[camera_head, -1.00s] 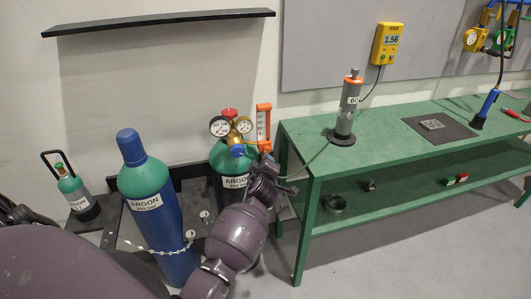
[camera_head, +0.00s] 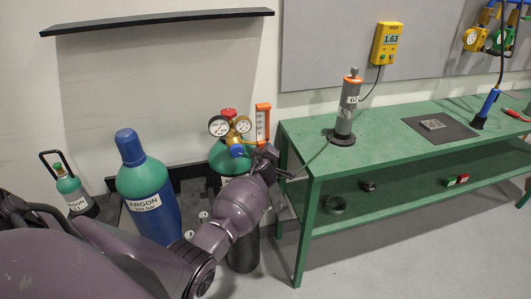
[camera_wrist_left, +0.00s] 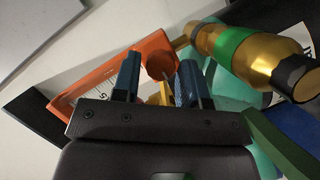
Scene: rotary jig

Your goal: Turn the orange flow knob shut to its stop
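The orange flow knob (camera_wrist_left: 158,58) shows in the left wrist view as a round orange cap below the orange flowmeter (camera_wrist_left: 112,74). In the head view the flowmeter (camera_head: 263,122) stands upright beside the brass regulator (camera_head: 232,130) on an argon cylinder; the knob is hidden there behind my wrist. My left gripper (camera_wrist_left: 157,82) has its two blue fingers apart, one on each side of the knob in the picture. Small gaps seem to show, and I cannot tell whether the knob lies between the tips or just beyond them. My right gripper is not in view.
A blue-green argon cylinder (camera_head: 146,187) and a small green bottle (camera_head: 70,189) stand at left. A green bench (camera_head: 390,151) at right bears a grey upright tube (camera_head: 346,112), with a hose running toward the regulator. A yellow meter (camera_head: 385,43) on the panel reads 1.63.

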